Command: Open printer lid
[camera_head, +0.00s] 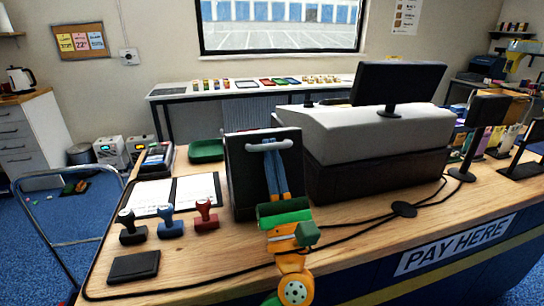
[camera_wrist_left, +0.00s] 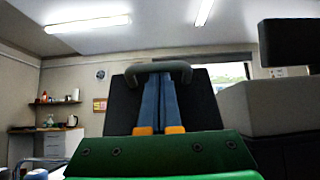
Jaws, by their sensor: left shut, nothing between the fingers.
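The printer (camera_head: 240,180) is a black boxy thing on the wooden counter, left of the cash register. Its dark face stands upright towards me, with a pale grey bar handle (camera_head: 268,145) across the top. The left wrist view shows this dark panel (camera_wrist_left: 122,108) and its handle (camera_wrist_left: 158,68) straight ahead. My left gripper (camera_head: 271,157) has its blue fingers together and empty, pointing up the panel with their tips at the handle. Whether the tips touch the bar I cannot tell. My green and orange wrist hides the lower panel. My right gripper is not in view.
The cash register (camera_head: 370,133) stands close on the right. Black, blue and red stamps (camera_head: 171,224), a black pad (camera_head: 134,266) and an open book (camera_head: 172,194) lie to the left. A black cable (camera_head: 205,288) crosses the wooden counter (camera_head: 190,265) near its front.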

